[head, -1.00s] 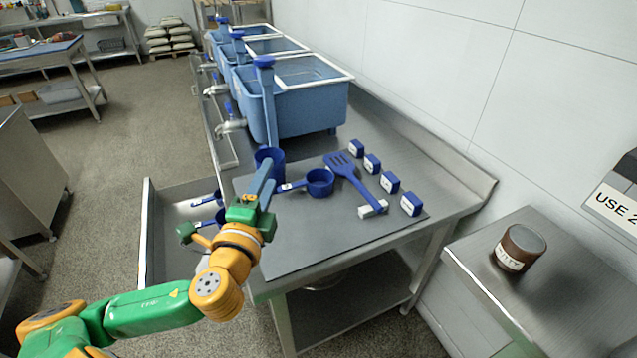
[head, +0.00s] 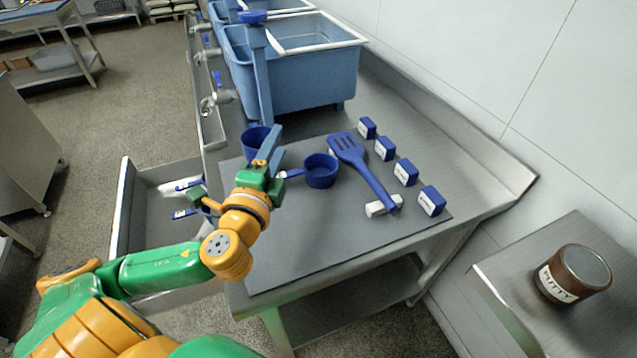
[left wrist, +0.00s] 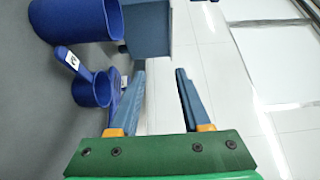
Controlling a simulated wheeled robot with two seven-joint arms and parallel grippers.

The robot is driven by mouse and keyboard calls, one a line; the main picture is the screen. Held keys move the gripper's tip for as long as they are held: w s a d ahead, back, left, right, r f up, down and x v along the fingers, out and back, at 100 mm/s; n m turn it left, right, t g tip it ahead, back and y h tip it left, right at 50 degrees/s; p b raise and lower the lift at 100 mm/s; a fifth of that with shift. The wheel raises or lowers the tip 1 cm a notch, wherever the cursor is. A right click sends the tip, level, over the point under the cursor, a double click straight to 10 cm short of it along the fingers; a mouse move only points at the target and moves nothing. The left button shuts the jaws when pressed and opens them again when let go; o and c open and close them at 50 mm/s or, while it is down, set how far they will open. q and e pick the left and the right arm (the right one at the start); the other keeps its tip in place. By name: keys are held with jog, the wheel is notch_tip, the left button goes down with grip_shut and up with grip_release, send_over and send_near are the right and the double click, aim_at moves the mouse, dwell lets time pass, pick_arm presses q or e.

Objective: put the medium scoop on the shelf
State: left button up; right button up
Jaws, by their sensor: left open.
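A blue scoop (head: 320,171) with a round cup and a white tag on its handle lies on the grey mat; I take it for the medium scoop. It also shows in the left wrist view (left wrist: 92,89). A larger blue cup (head: 256,139) stands behind it to the left, partly hidden by my gripper. My left gripper (head: 272,150) is open and empty, left of the scoop and in front of the larger cup. In the left wrist view its fingers (left wrist: 160,80) are apart with nothing between them. The right gripper is not in view.
An open drawer (head: 145,229) holds blue-handled items. A lower shelf (head: 350,300) runs under the table. Blue tanks (head: 310,85) stand behind.

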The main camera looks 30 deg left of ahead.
pick_arm(q)
jog(key=b, duration=0.9)
send_near(290, 178)
jog(key=w, duration=0.1)
jog(key=w+a+r, duration=0.1)
jog(key=w+r, duration=0.1)
jog(key=w, duration=0.1)
jog(key=shift+w+a+r, duration=0.1)
jog(key=shift+w+a, duration=0.05)
jog(key=shift+a, duration=0.05)
notch_tip(290, 178, down, 3)
jog(key=shift+w+r+b, duration=0.1)
jog(key=shift+w+b, duration=0.05)
jog(key=shift+b, duration=0.35)
jog(key=shift+w+a+r+p, duration=0.2)
jog(key=shift+w+r+p, duration=0.15)
jog(key=shift+w+r, duration=0.15)
jog(key=x, duration=0.6)
jog(key=shift+w+f, duration=0.15)
jog(key=shift+w, duration=0.05)
jog(key=shift+c, duration=0.2)
grip_shut()
jog(key=shift+s, duration=0.1)
